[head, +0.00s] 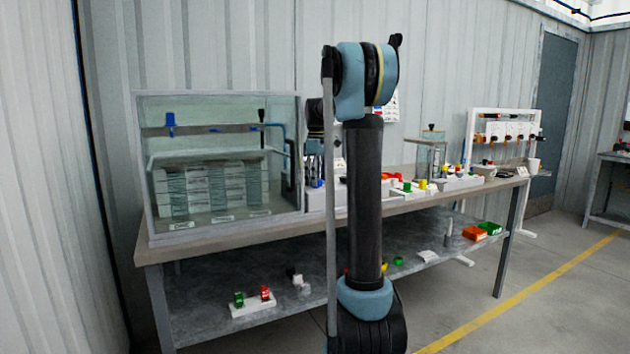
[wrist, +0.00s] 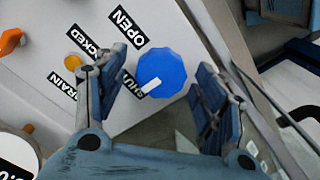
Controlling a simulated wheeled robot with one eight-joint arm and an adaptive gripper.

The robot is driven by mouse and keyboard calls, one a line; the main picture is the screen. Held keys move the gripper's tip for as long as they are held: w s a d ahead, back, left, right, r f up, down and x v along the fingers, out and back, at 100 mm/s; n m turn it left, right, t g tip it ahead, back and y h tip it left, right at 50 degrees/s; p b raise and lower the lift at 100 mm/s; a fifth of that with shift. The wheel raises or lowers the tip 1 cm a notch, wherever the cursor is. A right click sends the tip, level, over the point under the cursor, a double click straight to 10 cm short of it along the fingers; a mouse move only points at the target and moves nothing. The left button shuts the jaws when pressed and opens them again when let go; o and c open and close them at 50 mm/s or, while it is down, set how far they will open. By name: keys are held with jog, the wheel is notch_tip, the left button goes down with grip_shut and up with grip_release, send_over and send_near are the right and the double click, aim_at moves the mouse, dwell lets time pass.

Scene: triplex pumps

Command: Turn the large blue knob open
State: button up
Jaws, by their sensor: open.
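The large blue knob (wrist: 162,72) is on a white panel (wrist: 100,105) in the wrist view. Its white pointer (wrist: 151,87) points down-left toward a label that reads "HUT" (wrist: 133,82), partly covered by my left finger. A label "OPEN" (wrist: 130,27) lies above and left of the knob. My gripper (wrist: 160,84) is open, with one finger on each side of the knob. Gaps show between the knob and both fingers. In the head view the knob cannot be made out, as my arm blocks that part of the bench.
Labels ending "CKED" (wrist: 98,47) and "RAIN" (wrist: 62,87), a small yellow-orange part (wrist: 73,62) and an orange knob (wrist: 10,41) are left of the knob. In the head view, a glass tank (head: 220,165) stands left on the bench (head: 240,236), with small coloured parts to the right.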

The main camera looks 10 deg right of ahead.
jog(key=shift+c, duration=0.6)
jog(key=c, duration=0.9)
jog(key=shift+c, duration=0.2)
jog(key=shift+m, duration=0.4)
jog(key=m, duration=0.8)
jog(key=shift+m, duration=0.3)
jog(key=m, duration=0.4)
jog(key=shift+m, duration=2.1)
